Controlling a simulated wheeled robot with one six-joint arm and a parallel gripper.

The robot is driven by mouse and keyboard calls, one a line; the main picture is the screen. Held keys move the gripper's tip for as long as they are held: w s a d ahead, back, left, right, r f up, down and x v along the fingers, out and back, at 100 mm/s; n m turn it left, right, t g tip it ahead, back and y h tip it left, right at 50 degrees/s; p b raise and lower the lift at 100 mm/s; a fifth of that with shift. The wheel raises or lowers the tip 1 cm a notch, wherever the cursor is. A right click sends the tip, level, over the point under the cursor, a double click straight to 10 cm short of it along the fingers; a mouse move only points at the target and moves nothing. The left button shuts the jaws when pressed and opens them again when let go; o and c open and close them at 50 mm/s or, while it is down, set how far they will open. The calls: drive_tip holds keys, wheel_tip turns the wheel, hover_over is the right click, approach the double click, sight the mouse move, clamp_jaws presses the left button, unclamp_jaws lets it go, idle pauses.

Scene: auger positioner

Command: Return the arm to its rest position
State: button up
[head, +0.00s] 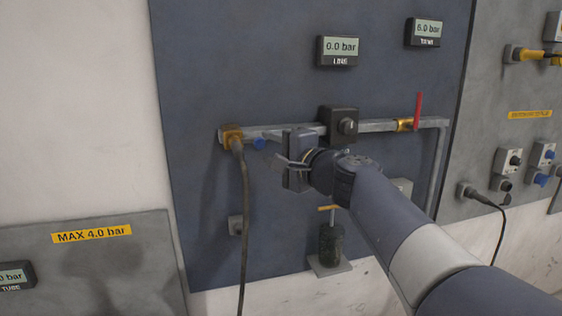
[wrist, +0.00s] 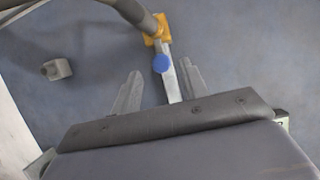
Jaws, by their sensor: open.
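My arm reaches in from the lower right in the head view, and my gripper (head: 284,162) is in front of the blue-grey panel, just below the horizontal pipe (head: 375,126). In the wrist view the two fingers of my gripper (wrist: 160,92) are spread apart with nothing held between them. A blue knob (wrist: 161,63) on the pipe shows beyond the fingertips; in the head view this blue knob (head: 259,143) is left of my gripper. I cannot tell how far the fingers are from the pipe.
A brass fitting (head: 232,137) with a hanging hose (head: 244,215) is left of my gripper. A black regulator (head: 339,123) and a red lever (head: 418,111) are on the pipe. A dark green cylinder (head: 330,246) is below. Displays read 0.0 bar (head: 339,50) and 6.0 bar (head: 424,32).

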sight(264, 144)
drive_tip(key=p+x, duration=0.1)
drive_tip(key=x, duration=0.4)
drive_tip(key=shift+w+a, duration=0.1)
drive_tip(key=shift+w, duration=0.05)
drive_tip(key=shift+w+p, duration=0.25)
drive_tip(key=shift+p, duration=0.1)
drive_tip(key=shift+d, duration=0.55)
drive_tip(key=shift+w, duration=0.1)
drive_tip(key=shift+a, duration=0.1)
